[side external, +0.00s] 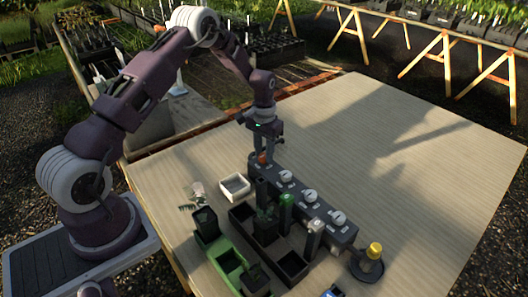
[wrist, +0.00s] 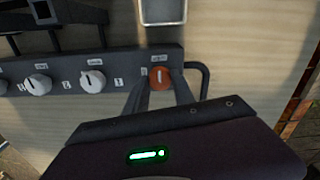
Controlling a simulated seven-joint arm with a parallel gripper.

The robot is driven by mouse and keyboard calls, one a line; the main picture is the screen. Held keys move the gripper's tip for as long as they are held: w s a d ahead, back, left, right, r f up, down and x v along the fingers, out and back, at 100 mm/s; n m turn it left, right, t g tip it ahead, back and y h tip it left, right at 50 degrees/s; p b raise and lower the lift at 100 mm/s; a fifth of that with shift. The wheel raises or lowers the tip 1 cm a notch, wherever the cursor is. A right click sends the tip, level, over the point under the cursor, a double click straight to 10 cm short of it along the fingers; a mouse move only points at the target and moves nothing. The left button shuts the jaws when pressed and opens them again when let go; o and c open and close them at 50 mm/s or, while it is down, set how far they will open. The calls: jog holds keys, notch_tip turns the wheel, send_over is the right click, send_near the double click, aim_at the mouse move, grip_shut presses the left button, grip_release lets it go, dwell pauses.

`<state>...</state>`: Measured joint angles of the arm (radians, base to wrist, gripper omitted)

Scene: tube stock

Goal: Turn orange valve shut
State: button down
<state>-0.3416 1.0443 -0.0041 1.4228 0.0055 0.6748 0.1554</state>
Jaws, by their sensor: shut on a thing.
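The orange valve (wrist: 160,78) is a small round knob with a pale mark, at the right end of the dark manifold bar (wrist: 110,78) in the wrist view. In the side external view the orange valve (side external: 262,158) shows at the bar's far end, partly hidden by the fingers. My gripper (wrist: 160,86) points down at the valve, one finger on each side, shut on it. In the side external view my gripper (side external: 263,155) is upright over that end of the bar.
White knobs (wrist: 92,81) sit along the same bar. A white tray (side external: 235,186) stands close by. A dark planter box (side external: 292,265), a green crate (side external: 228,262) and a yellow-topped item (side external: 375,250) are near the front. The table's right side is clear.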

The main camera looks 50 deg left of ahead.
jog(key=c, duration=1.1)
grip_release()
jog(key=shift+o, duration=0.2)
jog(key=shift+r, duration=0.1)
